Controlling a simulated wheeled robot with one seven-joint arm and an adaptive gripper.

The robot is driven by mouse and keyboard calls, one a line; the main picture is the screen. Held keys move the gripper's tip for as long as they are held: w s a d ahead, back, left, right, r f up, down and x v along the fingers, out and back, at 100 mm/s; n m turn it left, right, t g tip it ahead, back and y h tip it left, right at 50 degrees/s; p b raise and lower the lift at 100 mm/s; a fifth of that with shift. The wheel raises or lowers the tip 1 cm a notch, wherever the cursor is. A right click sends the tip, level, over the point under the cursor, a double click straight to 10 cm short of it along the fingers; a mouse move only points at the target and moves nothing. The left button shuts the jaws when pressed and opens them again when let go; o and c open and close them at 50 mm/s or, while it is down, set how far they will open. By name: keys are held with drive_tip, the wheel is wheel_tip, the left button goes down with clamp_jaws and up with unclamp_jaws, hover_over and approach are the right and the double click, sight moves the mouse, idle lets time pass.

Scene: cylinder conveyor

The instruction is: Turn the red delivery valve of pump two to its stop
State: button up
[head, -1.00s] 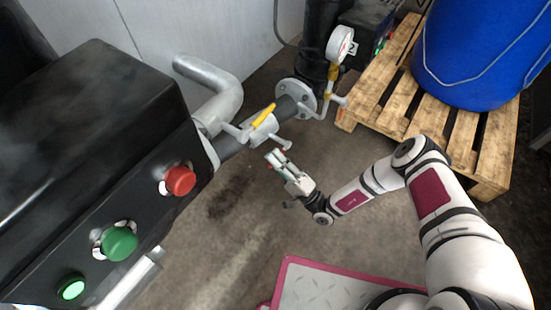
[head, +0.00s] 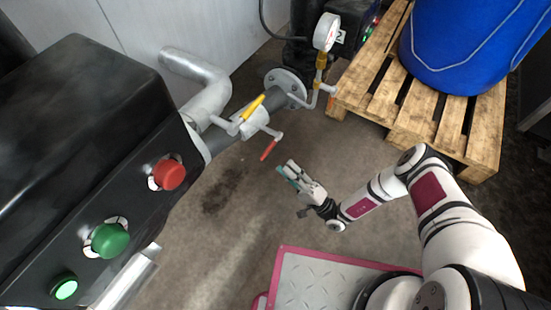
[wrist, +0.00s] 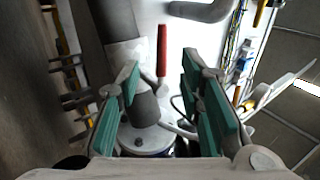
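The red valve handle (head: 270,149) hangs from a grey arm at the side of the pipe, slanting down and left. It also shows in the wrist view (wrist: 162,55), upright in the picture, beyond and between the fingertips. My gripper (head: 285,172) is just below and right of the handle in the head view, apart from it. In the wrist view my gripper (wrist: 160,85) is open, with teal pads spread on either side and nothing between them touching. The valve body (head: 256,121) carries a yellow lever (head: 252,107) too.
A pressure gauge (head: 327,32) stands behind the flange (head: 287,85), near a plate marked 2 (head: 341,38). A wooden pallet (head: 400,118) with a blue drum (head: 455,45) is at right. The black control box (head: 75,130) with buttons is at left. Floor below the handle is clear.

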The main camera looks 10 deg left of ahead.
drive_tip(key=shift+v, duration=1.55)
